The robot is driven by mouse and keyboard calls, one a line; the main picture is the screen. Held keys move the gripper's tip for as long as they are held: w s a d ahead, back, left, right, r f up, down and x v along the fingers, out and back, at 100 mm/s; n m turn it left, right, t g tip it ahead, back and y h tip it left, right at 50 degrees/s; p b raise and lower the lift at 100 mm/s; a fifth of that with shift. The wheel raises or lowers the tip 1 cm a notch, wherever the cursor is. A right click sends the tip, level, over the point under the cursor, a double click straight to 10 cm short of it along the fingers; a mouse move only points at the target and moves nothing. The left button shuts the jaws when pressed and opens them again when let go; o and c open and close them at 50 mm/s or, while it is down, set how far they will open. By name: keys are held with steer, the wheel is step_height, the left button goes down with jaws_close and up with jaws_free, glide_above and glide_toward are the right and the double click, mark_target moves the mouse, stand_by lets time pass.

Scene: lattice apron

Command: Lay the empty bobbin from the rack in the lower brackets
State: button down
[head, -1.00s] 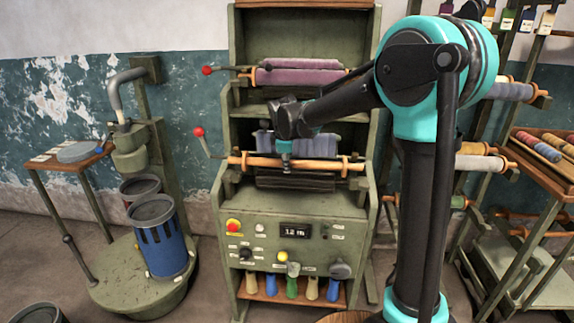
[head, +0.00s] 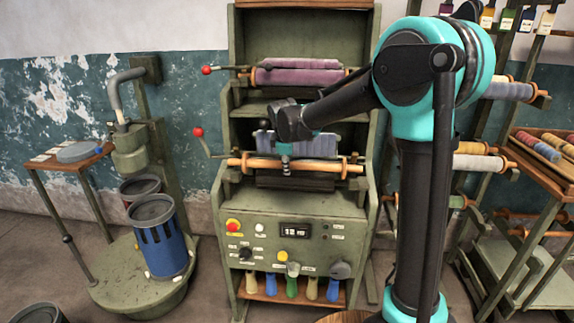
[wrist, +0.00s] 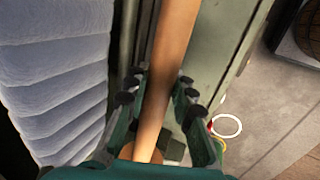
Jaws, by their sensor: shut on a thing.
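The empty bobbin (head: 318,165), a bare wooden rod with flanges near its ends, lies roughly level across the front of the green machine's lower bay. My gripper (head: 285,158) is shut around its middle from above. In the wrist view the bobbin's shaft (wrist: 174,50) runs between the dark fingers (wrist: 160,92). The lower brackets are mostly hidden behind the bobbin and my gripper, so I cannot tell whether the bobbin touches them.
A blue-grey fabric roll (head: 318,145) sits just behind the bobbin. A mauve roll (head: 300,77) is in the upper bay. A red-knobbed crank (head: 198,133) sticks out at left. The rack (head: 478,205) with other bobbins stands at right.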

steer(key=shift+f, duration=0.25)
steer(key=shift+f, duration=0.35)
steer(key=shift+f, duration=0.95)
stand_by(0.7)
steer(key=c, duration=1.2)
jaws_free()
steer(key=v, duration=1.2)
